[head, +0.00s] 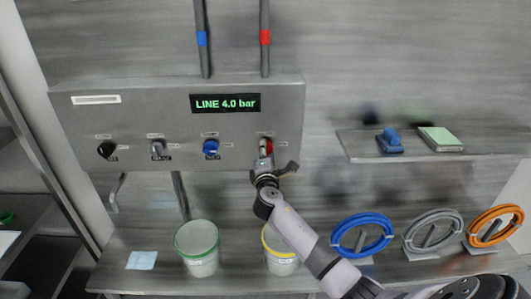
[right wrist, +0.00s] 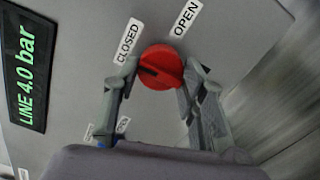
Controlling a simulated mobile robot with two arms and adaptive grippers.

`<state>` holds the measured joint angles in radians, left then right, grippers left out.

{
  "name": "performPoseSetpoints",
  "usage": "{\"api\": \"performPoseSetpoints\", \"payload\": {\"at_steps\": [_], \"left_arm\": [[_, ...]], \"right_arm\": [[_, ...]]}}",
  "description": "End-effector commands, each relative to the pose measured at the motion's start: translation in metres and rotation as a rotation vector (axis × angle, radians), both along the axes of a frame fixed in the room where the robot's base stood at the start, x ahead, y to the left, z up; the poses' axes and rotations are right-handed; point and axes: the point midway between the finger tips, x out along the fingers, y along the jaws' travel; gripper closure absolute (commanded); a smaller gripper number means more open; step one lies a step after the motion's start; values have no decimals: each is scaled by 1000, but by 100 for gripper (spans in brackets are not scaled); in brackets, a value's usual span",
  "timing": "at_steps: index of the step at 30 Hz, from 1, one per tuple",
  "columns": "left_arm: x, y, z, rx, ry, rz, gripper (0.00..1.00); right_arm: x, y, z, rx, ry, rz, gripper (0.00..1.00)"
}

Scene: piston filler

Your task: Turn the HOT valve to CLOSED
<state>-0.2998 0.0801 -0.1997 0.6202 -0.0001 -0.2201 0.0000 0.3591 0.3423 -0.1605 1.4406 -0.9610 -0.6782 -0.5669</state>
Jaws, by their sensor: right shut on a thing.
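The red valve knob (head: 268,146) is at the right end of the grey panel, below the pipe with the red band. My right gripper (head: 265,150) is at it from below. In the right wrist view the red knob (right wrist: 161,67) sits between my two fingers (right wrist: 157,82), which are shut on it. A dark pointer mark lies on the knob's left part. The CLOSED label (right wrist: 127,41) is to its upper left, and the OPEN label (right wrist: 186,18) is to its upper right. The pointer faces left, below the CLOSED label. My left gripper is not in view.
The panel also has a blue knob (head: 210,147), a grey knob (head: 158,149) and a black knob (head: 107,149). Its display (head: 225,103) reads LINE 4.0 bar. Buckets and hose coils (head: 362,235) stand on the bench below. A small shelf (head: 360,148) is at right.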

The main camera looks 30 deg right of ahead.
Motion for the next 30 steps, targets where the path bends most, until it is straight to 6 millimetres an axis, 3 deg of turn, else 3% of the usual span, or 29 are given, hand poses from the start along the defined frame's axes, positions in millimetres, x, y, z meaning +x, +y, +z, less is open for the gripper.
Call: {"api": "performPoseSetpoints", "payload": {"at_steps": [4,5,13,23,30], "left_arm": [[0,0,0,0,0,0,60],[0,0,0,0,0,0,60],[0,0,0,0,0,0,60],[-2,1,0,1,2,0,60],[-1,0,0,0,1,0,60]], "right_arm": [[0,0,-2,-2,4,0,89],[0,0,-2,-2,4,0,60],[0,0,-1,-1,2,0,42],[-1,1,-1,0,0,0,41],[-23,15,-2,2,1,3,41]]}}
